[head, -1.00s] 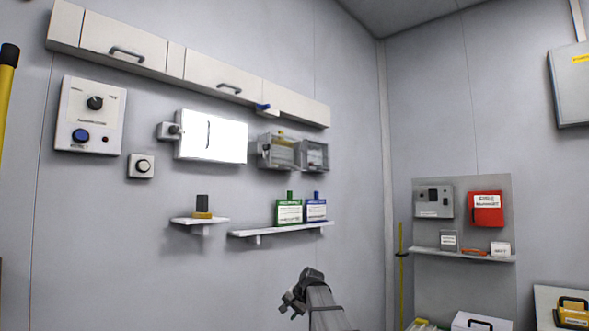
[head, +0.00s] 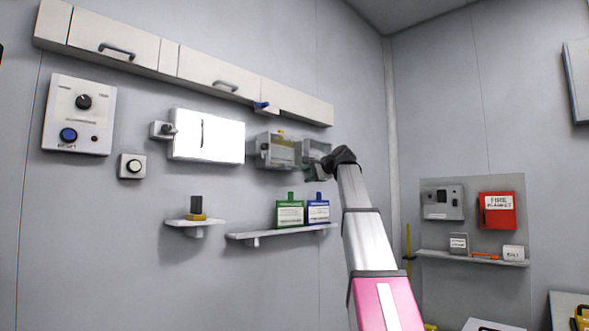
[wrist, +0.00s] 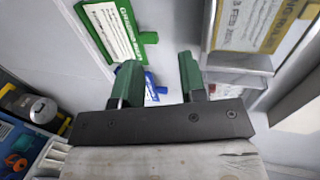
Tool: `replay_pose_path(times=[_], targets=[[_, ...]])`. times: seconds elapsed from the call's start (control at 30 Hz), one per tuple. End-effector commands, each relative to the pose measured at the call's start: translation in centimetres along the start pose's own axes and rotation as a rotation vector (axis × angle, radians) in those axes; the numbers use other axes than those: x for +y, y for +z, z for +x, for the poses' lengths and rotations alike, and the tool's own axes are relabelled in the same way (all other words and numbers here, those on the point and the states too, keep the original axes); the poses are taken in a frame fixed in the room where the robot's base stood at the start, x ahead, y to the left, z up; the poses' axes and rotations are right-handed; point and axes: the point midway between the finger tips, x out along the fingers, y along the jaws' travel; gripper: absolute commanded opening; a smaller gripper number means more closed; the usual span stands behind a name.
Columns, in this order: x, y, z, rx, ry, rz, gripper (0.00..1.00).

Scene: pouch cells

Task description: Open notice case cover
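My gripper (head: 326,167) is raised in front of the right-hand clear case (head: 312,150), covering part of it in the head view. A second clear-fronted case (head: 275,150) hangs just left of it. In the wrist view the green fingers (wrist: 158,70) are spread apart with nothing held. A clear case with a yellow-edged printed notice (wrist: 262,25) is close at the right of the fingers. I cannot tell which case this is, or whether a finger touches it. A wide white panel with a vertical dark handle (head: 222,137) is further left; which one is the notice case is unclear.
Green (head: 290,212) and blue (head: 318,210) tags stand on a shelf (head: 265,233) below the cases. Overhead cabinets (head: 120,50) run above. A control box (head: 78,115) is at left; a red fire blanket box (head: 497,210) is at right.

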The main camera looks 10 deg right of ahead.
Motion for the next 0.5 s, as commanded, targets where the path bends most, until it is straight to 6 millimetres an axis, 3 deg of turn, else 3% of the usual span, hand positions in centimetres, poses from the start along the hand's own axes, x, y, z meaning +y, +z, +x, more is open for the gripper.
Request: replay_pose_path(times=[0.03,0.2,0.37,0.5], targets=[[-2.0,0.0,-0.9,-0.001,-0.020,0.005,0.39],[-5.0,0.5,-2.8,-0.010,-0.058,0.024,0.39],[-5.5,0.6,-2.4,-0.012,-0.064,0.029,0.39],[-5.7,0.7,-0.5,-0.015,-0.063,0.028,0.39]])
